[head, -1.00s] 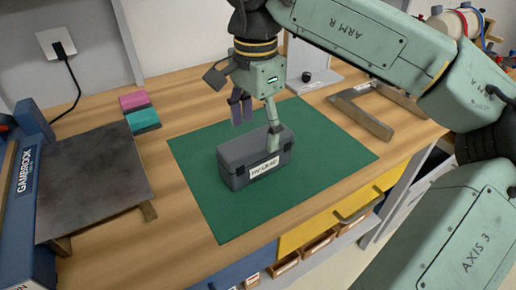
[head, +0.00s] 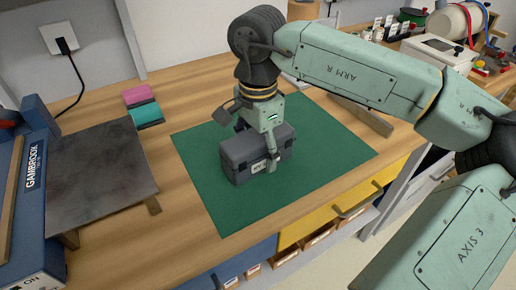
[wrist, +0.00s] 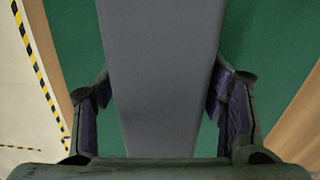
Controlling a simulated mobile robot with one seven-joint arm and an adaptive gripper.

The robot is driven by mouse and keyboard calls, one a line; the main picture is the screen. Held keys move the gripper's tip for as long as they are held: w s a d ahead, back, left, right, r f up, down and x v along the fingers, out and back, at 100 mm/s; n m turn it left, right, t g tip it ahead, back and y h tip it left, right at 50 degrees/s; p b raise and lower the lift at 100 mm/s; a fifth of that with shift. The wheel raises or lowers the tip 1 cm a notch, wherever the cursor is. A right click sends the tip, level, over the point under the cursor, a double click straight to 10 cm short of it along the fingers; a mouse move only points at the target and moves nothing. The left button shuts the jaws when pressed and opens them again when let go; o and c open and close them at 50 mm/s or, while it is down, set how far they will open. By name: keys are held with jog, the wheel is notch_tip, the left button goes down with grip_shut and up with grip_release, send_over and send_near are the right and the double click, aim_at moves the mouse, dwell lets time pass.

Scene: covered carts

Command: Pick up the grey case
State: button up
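The grey case (head: 237,158) sits on the green mat (head: 325,150) on the wooden bench, with a white label on its front. My gripper (head: 258,150) is lowered over the case, with one finger in front of its labelled side and the other hidden behind it. In the wrist view the case's flat grey top (wrist: 160,70) runs between my two fingers. My gripper (wrist: 168,112) is open there, with a finger on each side and narrow green gaps between the pads and the case.
A dark plate (head: 100,178) on a blue GAMBROOK machine (head: 30,170) stands at the left. Pink and teal blocks (head: 146,112) lie behind the mat. A metal bracket (head: 365,118) lies at the back right, partly behind my arm. The mat's front is clear.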

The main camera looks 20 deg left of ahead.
jog(key=c, duration=1.4)
jog(key=shift+r, duration=0.1)
